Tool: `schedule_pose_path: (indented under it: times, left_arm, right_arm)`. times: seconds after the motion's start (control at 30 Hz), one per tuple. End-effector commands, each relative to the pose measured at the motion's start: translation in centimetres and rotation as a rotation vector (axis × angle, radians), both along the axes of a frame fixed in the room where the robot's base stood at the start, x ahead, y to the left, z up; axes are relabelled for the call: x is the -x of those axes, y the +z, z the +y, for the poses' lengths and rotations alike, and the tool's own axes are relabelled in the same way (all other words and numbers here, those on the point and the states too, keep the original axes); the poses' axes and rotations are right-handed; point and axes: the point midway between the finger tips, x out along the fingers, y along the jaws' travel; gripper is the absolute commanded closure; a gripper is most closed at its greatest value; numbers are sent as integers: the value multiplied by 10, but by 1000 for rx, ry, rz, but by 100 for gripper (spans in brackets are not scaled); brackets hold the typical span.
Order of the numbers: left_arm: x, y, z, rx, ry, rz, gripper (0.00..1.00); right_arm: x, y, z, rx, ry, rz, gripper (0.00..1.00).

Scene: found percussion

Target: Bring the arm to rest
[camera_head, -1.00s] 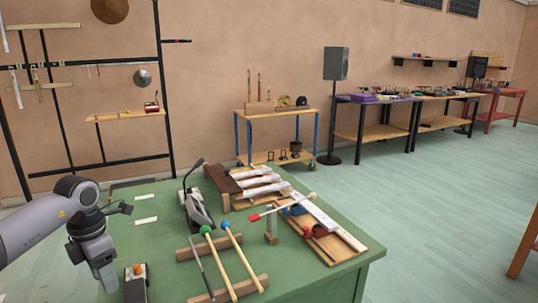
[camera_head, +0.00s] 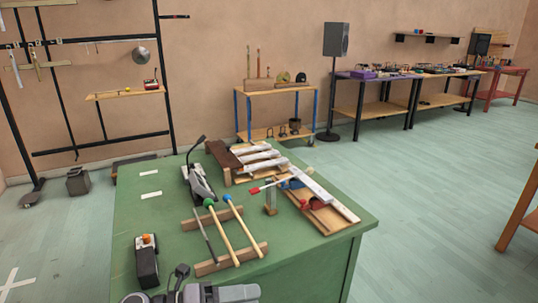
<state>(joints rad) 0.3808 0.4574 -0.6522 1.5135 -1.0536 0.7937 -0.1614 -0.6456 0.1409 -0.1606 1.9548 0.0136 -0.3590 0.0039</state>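Part of my grey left arm (camera_head: 215,293) shows at the bottom edge, over the near end of the green table (camera_head: 150,215). Its gripper fingers are not visible, and I cannot see whether they hold anything. My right gripper is not in view. On the table, two mallets with a green head (camera_head: 208,202) and a blue head (camera_head: 228,197) lie across wooden bars (camera_head: 231,259), with a thin grey rod beside them. A dark box with an orange knob (camera_head: 147,262) stands at the near left, just beyond the arm.
A dark pedal-like stand (camera_head: 198,182), white bars on a wooden frame (camera_head: 258,160) and a wooden tray (camera_head: 330,215) occupy the table's far and right parts. The left strip of the tabletop is mostly clear. A wheeled cart (camera_head: 275,92) stands behind.

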Motion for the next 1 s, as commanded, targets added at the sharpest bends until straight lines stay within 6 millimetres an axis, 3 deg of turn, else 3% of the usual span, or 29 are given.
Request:
schedule_pose_path:
  times: [0.1,0.23,0.47,0.73,0.9,1.0]
  left_arm:
    - [4,8,2,221,175,183,52]
    - [5,4,21,431,383,406,52]
    - [25,-43,78,727,775,852,52]
    - [103,-125,137,950,1203,1386,52]
    - [147,-152,152,1006,1354,1588,52]
    - [158,-158,155,1019,1390,1637,52]
  right_arm:
    - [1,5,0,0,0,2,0]
    - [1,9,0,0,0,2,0]
    - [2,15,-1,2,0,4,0]
    - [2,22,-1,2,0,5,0]
    - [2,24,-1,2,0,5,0]
    - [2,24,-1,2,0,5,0]
